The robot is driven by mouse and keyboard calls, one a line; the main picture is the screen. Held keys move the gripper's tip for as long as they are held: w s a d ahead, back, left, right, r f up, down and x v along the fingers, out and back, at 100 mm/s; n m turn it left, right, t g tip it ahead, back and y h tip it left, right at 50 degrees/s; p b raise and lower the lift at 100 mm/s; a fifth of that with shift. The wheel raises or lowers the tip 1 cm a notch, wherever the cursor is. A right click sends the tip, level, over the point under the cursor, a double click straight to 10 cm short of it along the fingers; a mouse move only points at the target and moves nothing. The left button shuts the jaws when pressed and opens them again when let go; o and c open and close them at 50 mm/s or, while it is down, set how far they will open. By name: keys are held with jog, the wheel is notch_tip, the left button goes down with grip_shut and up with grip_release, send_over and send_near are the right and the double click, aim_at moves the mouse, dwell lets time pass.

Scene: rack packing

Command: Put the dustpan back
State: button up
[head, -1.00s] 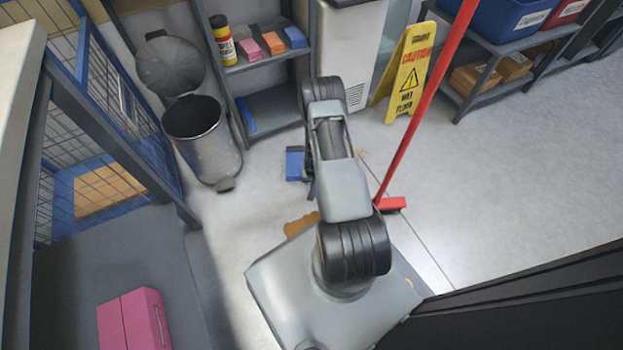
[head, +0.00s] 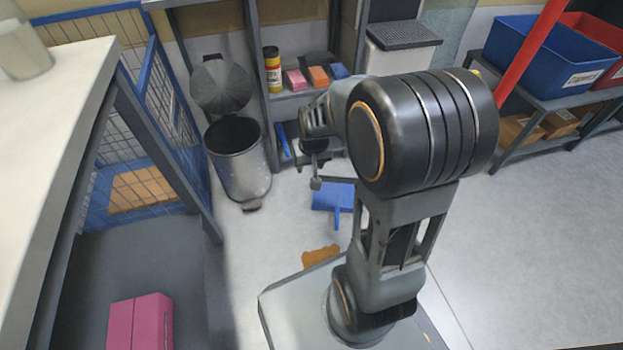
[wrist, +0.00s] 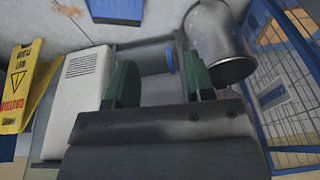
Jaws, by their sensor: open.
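The blue dustpan (head: 333,196) lies on the floor beyond my base, with a narrow blue part pointing towards me. Its upper side is partly covered by my arm in the head view. Part of it also shows at the top edge of the wrist view (wrist: 115,9). My gripper (head: 318,168) is above the floor, between the dustpan and the shelf unit in the head picture. In the wrist view my gripper (wrist: 161,75) has its green-padded fingers apart, with nothing between them. The gripper is apart from the dustpan.
A metal bin (head: 238,165) stands left of the dustpan. A grey shelf unit (head: 251,50) is behind, with a blue edge on its low shelf. A brown patch (head: 320,255) lies near my base. A yellow caution sign (wrist: 24,90) shows in the wrist view. Floor at right is clear.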

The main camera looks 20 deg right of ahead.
jog(key=s+a+r+n, duration=0.1)
jog(key=s+a+r, duration=0.3)
jog(key=s+r, duration=0.4)
jog(key=s, duration=0.3)
jog(key=shift+s+a+r+n, duration=0.15)
jog(key=shift+a+n, duration=0.1)
jog(key=shift+n, duration=0.15)
